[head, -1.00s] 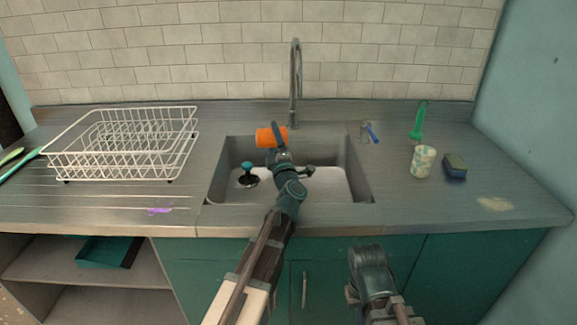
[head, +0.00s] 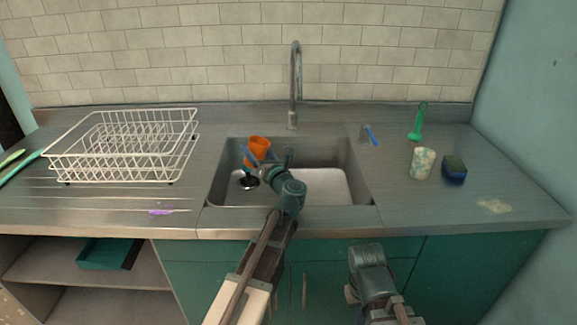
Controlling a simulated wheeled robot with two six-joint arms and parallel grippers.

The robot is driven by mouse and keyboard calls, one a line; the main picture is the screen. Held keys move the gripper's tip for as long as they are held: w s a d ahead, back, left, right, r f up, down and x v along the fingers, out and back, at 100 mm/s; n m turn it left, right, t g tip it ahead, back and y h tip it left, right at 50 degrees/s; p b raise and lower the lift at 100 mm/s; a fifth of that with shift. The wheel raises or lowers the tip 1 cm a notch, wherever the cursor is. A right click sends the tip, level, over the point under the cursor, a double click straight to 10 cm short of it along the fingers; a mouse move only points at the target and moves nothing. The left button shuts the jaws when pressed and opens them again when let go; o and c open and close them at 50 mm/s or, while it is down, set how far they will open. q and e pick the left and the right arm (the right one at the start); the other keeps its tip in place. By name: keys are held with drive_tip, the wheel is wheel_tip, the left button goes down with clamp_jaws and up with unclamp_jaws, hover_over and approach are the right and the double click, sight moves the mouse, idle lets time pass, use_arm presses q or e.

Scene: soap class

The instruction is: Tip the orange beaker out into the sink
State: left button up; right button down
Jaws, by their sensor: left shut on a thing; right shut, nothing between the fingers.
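The orange beaker (head: 258,146) is over the back left part of the sink (head: 335,190). It is nearly upright and a little tilted, with its open rim at the top. My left gripper (head: 266,158) is shut on the beaker; one finger shows beside it on the left. The beaker's lower part is partly hidden by the gripper. What is inside it is too small to tell. My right gripper (head: 367,262) is low in front of the cabinet, shut and empty, apart from everything on the counter.
A tap (head: 295,85) stands behind the sink. A black stopper-like thing (head: 249,184) is in the sink's left part. A white dish rack (head: 120,150) stands left.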

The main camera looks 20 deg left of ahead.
use_arm(q)
drive_tip(key=shift+s+a+f+n+g, duration=0.3)
drive_tip(key=shift+a+n, duration=0.25)
drive_tip(key=shift+n, duration=0.5)
drive_tip(key=shift+s+a+f+n+g, duration=0.25)
drive_tip(key=shift+a+f+n, duration=0.2)
drive_tip(key=shift+n, duration=0.6)
